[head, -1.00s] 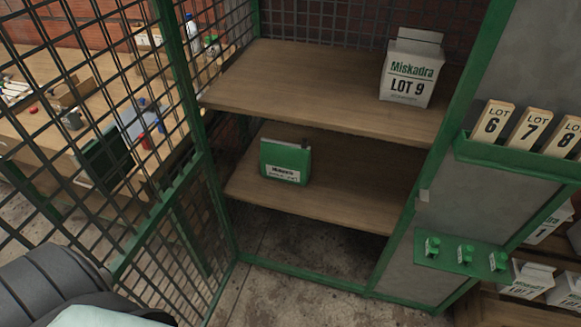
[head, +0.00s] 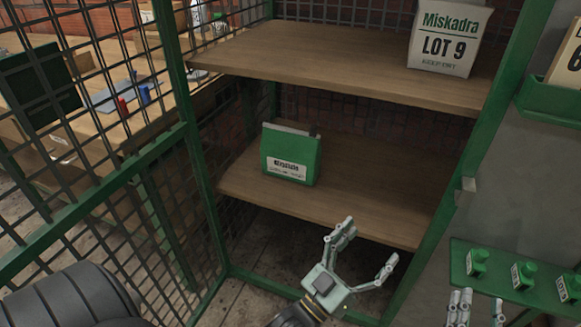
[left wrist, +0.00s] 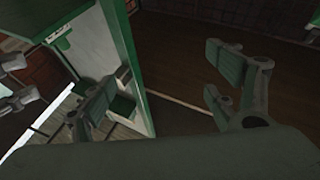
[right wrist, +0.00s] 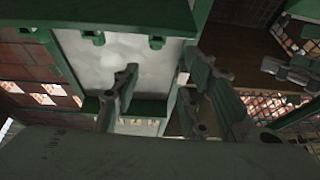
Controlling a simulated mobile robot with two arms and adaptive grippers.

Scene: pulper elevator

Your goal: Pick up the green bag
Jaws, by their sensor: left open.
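The green bag (head: 290,155) stands upright on the lower wooden shelf of the cage, with a white label on its front. My right gripper (head: 481,300) is at the lower right, near the green ledge. Its fingers are apart and empty in the right wrist view (right wrist: 160,70).
The lower shelf (head: 375,200) is bare right of the bag. The upper shelf (head: 320,60) above holds a white Miskadra LOT 9 bag (head: 445,38). A green mesh panel (head: 90,170) stands at left. A ledge with green-capped items (head: 523,275) is at right.

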